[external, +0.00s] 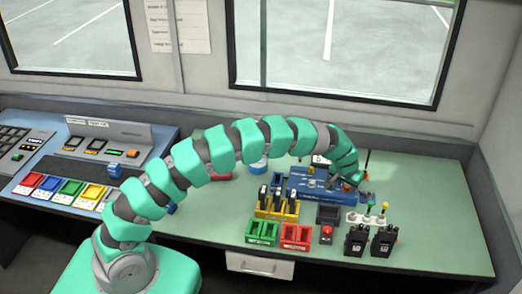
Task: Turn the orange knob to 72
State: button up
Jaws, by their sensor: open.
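A blue device box (306,188) stands on the green desk, right of the middle. My arm arches over the desk from the lower left, and my gripper (350,182) points down at the right end of this box. A small orange patch, which looks like the orange knob (348,187), shows right at the fingertips. The gripper and its last links hide most of it. My gripper is open. I cannot tell whether the fingers are around the knob or touching it. The knob's scale and setting are too small to read.
In front of the blue box stand a yellow rack (277,209), green and red bins (296,237), a red button (326,234) and black boxes (384,241). Levers with green and yellow tops (384,208) stand close right of my gripper. The desk's far right is clear.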

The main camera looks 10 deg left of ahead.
grip_shut()
jog(key=shift+a+r+m+p, duration=0.1)
jog(key=shift+m+p, duration=0.25)
jog(key=shift+m, duration=0.05)
jog(key=m+p, duration=0.1)
jog(key=m+g+h+p, duration=0.1)
jog(key=m+p, duration=0.1)
jog(key=shift+w+a+r, duration=0.1)
jog(key=shift+w+r, duration=0.05)
jog(key=shift+w, duration=0.05)
jog(key=m, duration=0.2)
jog(key=m+g+h+p, duration=0.1)
jog(key=shift+w+f+m+p, duration=0.2)
jog(key=shift+m+p, duration=0.1)
jog(key=shift+m, duration=0.1)
jog(key=shift+s+m, duration=0.1)
jog(key=shift+m, duration=0.5)
